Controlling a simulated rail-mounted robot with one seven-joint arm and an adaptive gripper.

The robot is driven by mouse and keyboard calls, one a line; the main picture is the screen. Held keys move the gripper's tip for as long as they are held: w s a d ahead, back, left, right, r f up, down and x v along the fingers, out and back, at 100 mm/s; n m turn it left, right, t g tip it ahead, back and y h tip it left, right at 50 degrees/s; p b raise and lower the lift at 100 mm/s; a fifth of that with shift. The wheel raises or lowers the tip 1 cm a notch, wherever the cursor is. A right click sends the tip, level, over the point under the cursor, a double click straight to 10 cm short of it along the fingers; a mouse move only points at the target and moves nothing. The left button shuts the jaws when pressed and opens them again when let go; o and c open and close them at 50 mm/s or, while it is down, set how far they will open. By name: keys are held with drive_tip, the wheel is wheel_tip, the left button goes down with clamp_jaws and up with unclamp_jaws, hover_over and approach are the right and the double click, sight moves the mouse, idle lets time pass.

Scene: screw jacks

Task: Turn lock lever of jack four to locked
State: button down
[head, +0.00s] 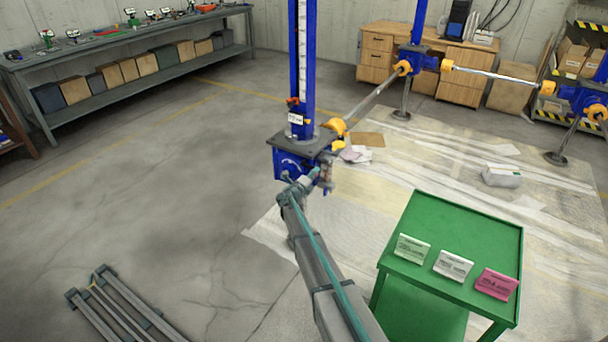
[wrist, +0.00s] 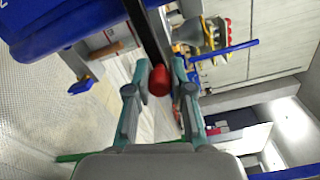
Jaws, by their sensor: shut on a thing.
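A blue screw jack (head: 290,165) with a tall blue column stands in front of my arm in the head view. Its blue body (wrist: 60,25) fills the upper left of the wrist view. A dark lever bar (wrist: 152,38) comes down from the top and ends in a red knob (wrist: 158,82). My gripper (wrist: 161,74) is shut on the red knob, with one teal finger on each side. In the head view my gripper (head: 318,178) is at the right side of the jack's body, where the lever is mostly hidden. No jack number is readable.
A green table (head: 465,225) with several cards stands right of my arm. Yellow-ended shafts link this jack to other blue jacks (head: 420,60) at the back right. A workbench (head: 130,42) runs along the left wall. The floor to the left is mostly clear.

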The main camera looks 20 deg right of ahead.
drive_tip(key=shift+r, duration=0.1)
drive_tip(key=c, duration=1)
unclamp_jaws()
drive_tip(key=v, duration=1.2)
